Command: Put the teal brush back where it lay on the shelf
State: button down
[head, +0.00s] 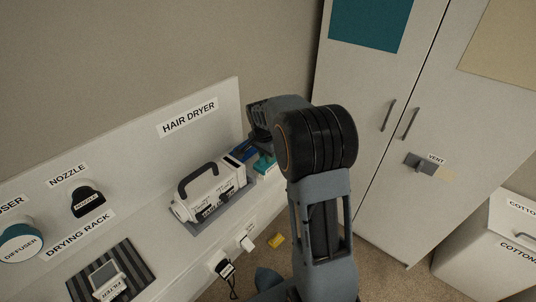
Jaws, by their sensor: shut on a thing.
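The teal brush (264,163) shows as a small teal patch at the right end of the white shelf, just below my gripper (261,148). My gripper points down there and is shut on the brush. My wrist and arm hide much of the gripper and part of the brush. I cannot tell whether the brush touches the shelf. The shelf (150,240) runs along the wall under a white back panel labelled HAIR DRYER.
A white hair dryer (205,192) with a dark handle stands on a grey pad left of my gripper. A blue item (243,151) lies close behind it. A black nozzle (87,201), diffuser (20,243) and striped drying rack (138,268) are farther left. Cabinet doors (385,130) stand right.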

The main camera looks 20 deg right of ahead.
jog(key=c, duration=1.1)
grip_release()
jog(key=shift+f, duration=0.1)
jog(key=shift+o, duration=0.2)
notch_tip(320, 180, up, 12)
jog(key=a, duration=0.2)
jog(key=s+a+f+n+t, duration=0.1)
jog(key=s+a+n, duration=0.1)
jog(key=s+n, duration=0.2)
jog(key=s+a+f+n+t+y, duration=0.1)
jog(key=s+a+f+n, duration=0.1)
jog(key=s, duration=0.8)
jog(key=s+a+f+n+t, duration=0.1)
jog(key=s+a+n, duration=0.3)
jog(key=s+n, duration=0.3)
jog(key=shift+s+f+y, duration=0.3)
jog(key=shift+s+f, duration=0.05)
jog(key=shift+s, duration=0.15)
jog(key=shift+a, duration=0.1)
